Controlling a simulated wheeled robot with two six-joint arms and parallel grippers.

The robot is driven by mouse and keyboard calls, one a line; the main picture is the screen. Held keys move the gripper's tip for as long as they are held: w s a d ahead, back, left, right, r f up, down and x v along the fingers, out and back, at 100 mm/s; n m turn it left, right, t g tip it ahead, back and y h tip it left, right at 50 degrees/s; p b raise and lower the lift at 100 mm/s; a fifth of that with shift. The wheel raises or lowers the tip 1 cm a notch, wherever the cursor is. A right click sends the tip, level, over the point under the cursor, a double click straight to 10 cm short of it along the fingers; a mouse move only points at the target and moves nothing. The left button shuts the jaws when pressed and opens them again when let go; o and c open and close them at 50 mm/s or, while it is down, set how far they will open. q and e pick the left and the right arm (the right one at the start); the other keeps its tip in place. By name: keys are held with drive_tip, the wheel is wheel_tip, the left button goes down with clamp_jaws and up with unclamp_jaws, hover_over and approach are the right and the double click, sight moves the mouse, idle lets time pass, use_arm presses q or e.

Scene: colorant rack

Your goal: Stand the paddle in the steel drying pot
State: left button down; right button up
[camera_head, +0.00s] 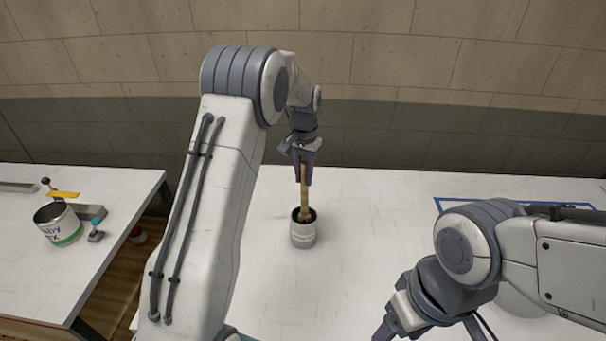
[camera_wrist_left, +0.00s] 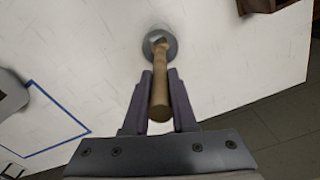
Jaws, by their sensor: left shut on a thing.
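The wooden paddle (camera_head: 305,197) is upright, with its lower end inside the steel drying pot (camera_head: 303,238). The pot stands on the white table. My left gripper (camera_head: 304,173) is above the pot and shut on the upper part of the paddle. In the left wrist view the paddle (camera_wrist_left: 160,92) runs between the fingers of the left gripper (camera_wrist_left: 160,98) down to the pot (camera_wrist_left: 151,41). The paddle's lower end is hidden inside the pot. My right arm is at the lower right of the head view; its fingertips are not clearly visible.
A blue-outlined area (camera_head: 447,203) lies on the table at right, partly behind my right arm. A side table at left holds a labelled can (camera_head: 58,224) and small tools. A gap separates the two tables. The white table around the pot is clear.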

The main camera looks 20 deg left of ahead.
use_arm(q)
drive_tip(key=c, duration=0.6)
unclamp_jaws()
drive_tip(key=shift+c, duration=0.2)
wheel_tip(320, 180, up, 10)
drive_tip(key=shift+r+b, duration=0.25)
drive_tip(key=shift+b, duration=0.95)
